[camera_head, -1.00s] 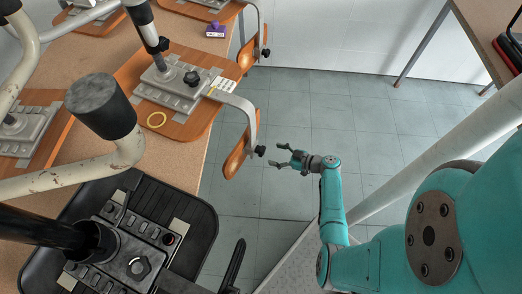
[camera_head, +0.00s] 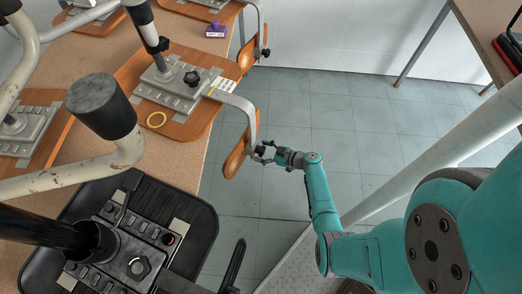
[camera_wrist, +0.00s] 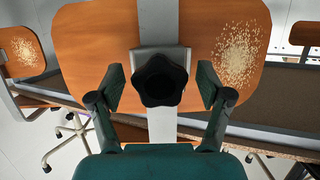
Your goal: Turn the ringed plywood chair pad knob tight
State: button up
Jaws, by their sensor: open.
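The ringed plywood chair lies upturned on the table, with a yellow ring (camera_head: 156,120) on its orange wooden seat (camera_head: 203,117). A bent grey metal bar (camera_head: 245,104) runs from it to an orange plywood pad (camera_head: 234,158) past the table edge. The black lobed pad knob (camera_wrist: 160,79) stands out from the bar in front of the pad in the wrist view. My gripper (camera_head: 264,152) is open at the knob. In the wrist view its fingers stand left and right of the knob, with a visible gap on each side.
A second plywood chair's pad with a black knob (camera_head: 265,52) hangs farther back. Another black knob (camera_head: 191,78) sits on the ringed chair's seat plate. A black chair seat (camera_head: 190,230) and a thick black cylinder (camera_head: 100,105) are at the near left. Open floor (camera_head: 340,120) lies right of the table.

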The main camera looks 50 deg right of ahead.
grip_shut()
jog(key=m+y, duration=0.1)
jog(key=m, duration=0.2)
jog(key=shift+m+y, duration=0.9)
jog(key=shift+m, duration=0.6)
jog(key=shift+m+y, duration=0.4)
jog(key=shift+m, duration=0.4)
jog(key=m+y, duration=0.1)
jog(key=m, duration=0.3)
jog(key=shift+y, duration=0.3)
jog(key=shift+m, duration=0.6)
jog(key=shift+t, duration=0.3)
